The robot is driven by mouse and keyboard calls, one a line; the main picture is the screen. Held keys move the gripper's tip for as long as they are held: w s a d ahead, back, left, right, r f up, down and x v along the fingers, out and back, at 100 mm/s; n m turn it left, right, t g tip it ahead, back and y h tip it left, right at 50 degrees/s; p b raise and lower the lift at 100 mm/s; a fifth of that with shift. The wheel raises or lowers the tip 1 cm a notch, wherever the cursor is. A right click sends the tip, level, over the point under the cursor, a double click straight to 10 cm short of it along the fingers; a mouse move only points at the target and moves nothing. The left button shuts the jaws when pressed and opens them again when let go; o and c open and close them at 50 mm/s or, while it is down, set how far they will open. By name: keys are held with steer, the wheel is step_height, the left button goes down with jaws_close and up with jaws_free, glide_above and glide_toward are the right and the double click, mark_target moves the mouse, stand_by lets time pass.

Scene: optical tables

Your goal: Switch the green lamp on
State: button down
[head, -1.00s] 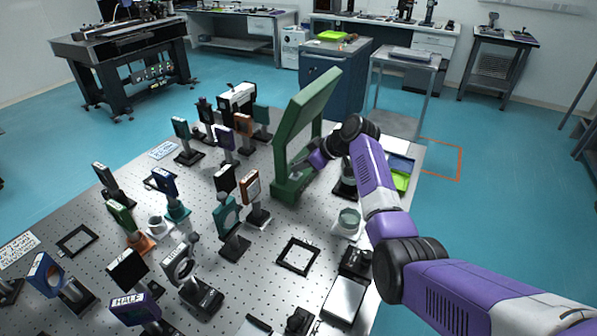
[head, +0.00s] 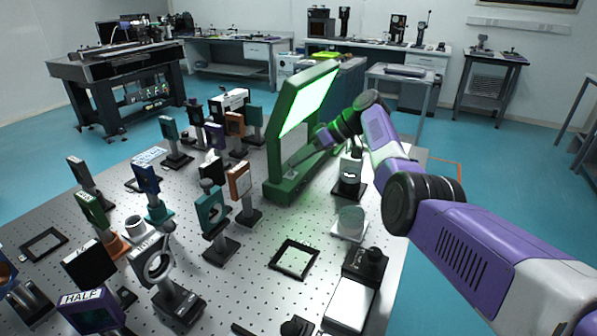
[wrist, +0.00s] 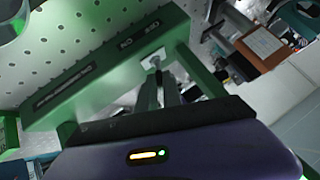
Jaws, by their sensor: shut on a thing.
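The green lamp (head: 281,120) stands on the perforated optical table, its tall frame tilted. Its panel (head: 309,98) glows bright white-green. A small pale switch knob (wrist: 154,62) sits on the base by my fingertips. My gripper (head: 294,161) reaches the base from the right; it also shows in the wrist view (wrist: 160,72). Its narrow fingers are close together and shut on the knob. The fingers partly hide the knob.
Several post-mounted optics, such as an orange-framed one (head: 240,180), stand left of the lamp. A round glass piece on a white base (head: 350,222) and a flat black square frame (head: 294,259) lie in front. Bare table shows around the frame.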

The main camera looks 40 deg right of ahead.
steer(key=shift+d+f+y+b, duration=0.15)
steer(key=shift+f+y+b, duration=0.2)
steer(key=shift+b, duration=1.7)
steer(key=shift+r+m+y+b, duration=0.1)
steer(key=shift+m+y+b, duration=0.2)
steer(key=shift+b, duration=0.75)
steer(key=shift+g, duration=0.3)
steer(key=c, duration=1.8)
jaws_free()
steer(key=shift+d+r, duration=0.1)
steer(key=shift+v, duration=3.8)
steer(key=shift+p, duration=0.3)
